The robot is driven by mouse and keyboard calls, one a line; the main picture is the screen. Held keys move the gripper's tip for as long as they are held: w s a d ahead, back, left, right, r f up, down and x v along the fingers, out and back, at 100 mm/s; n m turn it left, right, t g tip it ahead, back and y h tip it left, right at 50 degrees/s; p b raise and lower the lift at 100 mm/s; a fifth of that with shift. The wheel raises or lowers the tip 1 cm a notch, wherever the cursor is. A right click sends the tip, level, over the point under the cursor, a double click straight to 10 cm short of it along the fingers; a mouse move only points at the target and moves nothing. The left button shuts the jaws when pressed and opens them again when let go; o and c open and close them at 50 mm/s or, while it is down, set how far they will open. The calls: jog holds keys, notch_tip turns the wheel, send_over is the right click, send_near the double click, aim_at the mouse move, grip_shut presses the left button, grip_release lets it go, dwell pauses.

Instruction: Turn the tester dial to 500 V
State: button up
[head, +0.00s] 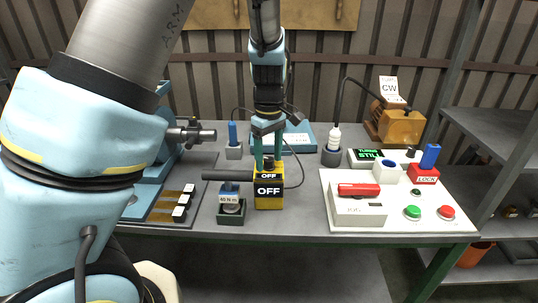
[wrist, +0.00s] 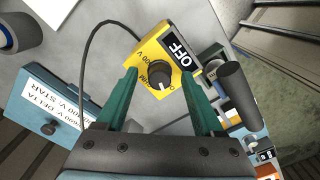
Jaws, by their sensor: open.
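The yellow tester (head: 269,196) stands on the bench with OFF on its front and top labels. In the wrist view the tester (wrist: 139,57) shows a round black dial (wrist: 160,72) on its yellow top face, beside the black OFF display (wrist: 179,51). Small markings ring the dial; one ends in "00 V", the others are too small to read surely. A pale pointer mark shows on the dial's lower side. My gripper (head: 267,162) points down just above the tester. In the wrist view its green fingers (wrist: 163,80) are open, one on each side of the dial, apparently not touching it.
A black cylindrical bar (wrist: 238,83) is beside the tester. A torque tool in a green holder (head: 231,211) stands left. A blue plate (wrist: 52,110) lies behind. A white panel (head: 400,222) with buttons is right. A cable (wrist: 88,37) curves near the tester.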

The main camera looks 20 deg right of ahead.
grip_shut()
dwell(0.5)
